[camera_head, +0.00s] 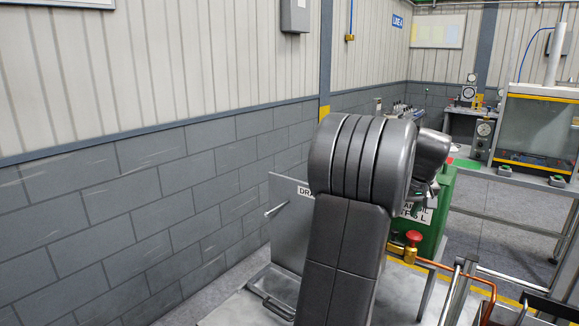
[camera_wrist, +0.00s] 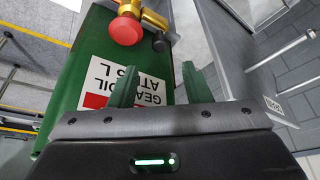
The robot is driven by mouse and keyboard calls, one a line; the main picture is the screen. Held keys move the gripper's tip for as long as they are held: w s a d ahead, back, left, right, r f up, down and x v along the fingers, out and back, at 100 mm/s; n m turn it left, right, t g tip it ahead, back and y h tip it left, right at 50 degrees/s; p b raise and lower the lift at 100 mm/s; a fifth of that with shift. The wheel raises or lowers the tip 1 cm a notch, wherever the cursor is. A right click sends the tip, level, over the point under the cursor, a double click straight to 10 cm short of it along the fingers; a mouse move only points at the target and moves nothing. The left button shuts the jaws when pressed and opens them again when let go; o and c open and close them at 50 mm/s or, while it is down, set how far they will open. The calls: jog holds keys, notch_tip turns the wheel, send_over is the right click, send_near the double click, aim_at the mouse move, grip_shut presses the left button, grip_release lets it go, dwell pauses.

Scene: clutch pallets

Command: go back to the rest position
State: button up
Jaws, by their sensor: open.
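My gripper (camera_wrist: 158,84) shows in the wrist view with its two green fingers apart and nothing between them. Beyond the fingers is a green oil tank (camera_wrist: 72,88) with a white gear oil label (camera_wrist: 112,72). A red knob (camera_wrist: 124,29) on a brass valve (camera_wrist: 153,20) shows at the top of the wrist view. In the head view my dark arm stands raised in front and hides most of the gripper. The green tank (camera_head: 443,203) is just right of the arm, with the red knob (camera_head: 413,237) low in front.
A grey upright panel (camera_head: 286,222) with a partly hidden label stands left of my arm. An orange rail (camera_head: 455,268) and metal bars lie at lower right. A bench with a glazed cabinet (camera_head: 540,128) is at right. A grey block wall (camera_head: 150,190) runs along the left.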

jog(key=p+x, duration=0.1)
jog(key=x, duration=0.7)
jog(key=shift+a+f, duration=0.1)
jog(key=shift+f, duration=0.15)
jog(key=shift+w+m, duration=0.1)
jog(key=shift+m, duration=0.2)
jog(key=shift+r+m+h, duration=0.1)
jog(key=shift+m+h, duration=0.2)
jog(key=shift+m, duration=0.2)
jog(key=shift+a+b, duration=0.15)
jog(key=shift+b, duration=0.15)
